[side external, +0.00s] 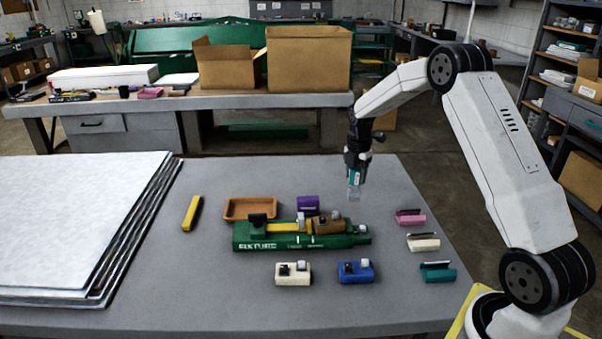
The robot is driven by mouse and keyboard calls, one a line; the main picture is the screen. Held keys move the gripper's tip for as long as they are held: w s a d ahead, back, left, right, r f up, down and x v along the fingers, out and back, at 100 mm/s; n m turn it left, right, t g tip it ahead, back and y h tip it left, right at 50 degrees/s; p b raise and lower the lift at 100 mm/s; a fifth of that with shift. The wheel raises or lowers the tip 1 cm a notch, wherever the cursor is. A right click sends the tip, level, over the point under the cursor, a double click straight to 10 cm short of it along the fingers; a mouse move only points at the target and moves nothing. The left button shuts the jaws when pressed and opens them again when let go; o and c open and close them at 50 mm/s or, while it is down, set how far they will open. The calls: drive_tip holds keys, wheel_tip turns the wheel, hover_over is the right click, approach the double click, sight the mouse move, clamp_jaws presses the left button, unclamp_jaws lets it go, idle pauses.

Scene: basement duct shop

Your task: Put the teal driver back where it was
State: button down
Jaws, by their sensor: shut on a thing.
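My gripper (355,188) is shut on the teal driver (355,176) and holds it above the table, behind and right of the green fixture. Only a small teal patch shows between the fingers, with a pale grey part below it.
The green fixture (285,241) holds yellow and brown parts mid-table. A purple block (307,204) and brown tray (240,209) sit behind it, cream (285,280) and blue (362,280) blocks in front. A yellow tool (192,213) and stacked sheets (70,215) are left.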

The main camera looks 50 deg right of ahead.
drive_tip(key=shift+w+d+f, duration=0.25)
drive_tip(key=shift+w+f, duration=0.3)
drive_tip(key=shift+f, duration=0.2)
drive_tip(key=shift+w+d+f, duration=0.25)
drive_tip(key=shift+w+f, duration=0.35)
drive_tip(key=shift+f, duration=0.1)
drive_tip(key=shift+w+d+f, duration=0.25)
drive_tip(key=shift+w+f, duration=0.3)
drive_tip(key=shift+f, duration=0.2)
drive_tip(key=shift+w+d+f, duration=0.1)
drive_tip(key=shift+w+f, duration=0.05)
drive_tip(key=shift+f, duration=0.8)
drive_tip(key=shift+w+f, duration=0.1)
drive_tip(key=shift+f, duration=0.8)
drive_tip(key=shift+f, duration=0.15)
drive_tip(key=shift+c, duration=0.8)
unclamp_jaws()
wheel_tip(320, 180, up, 12)
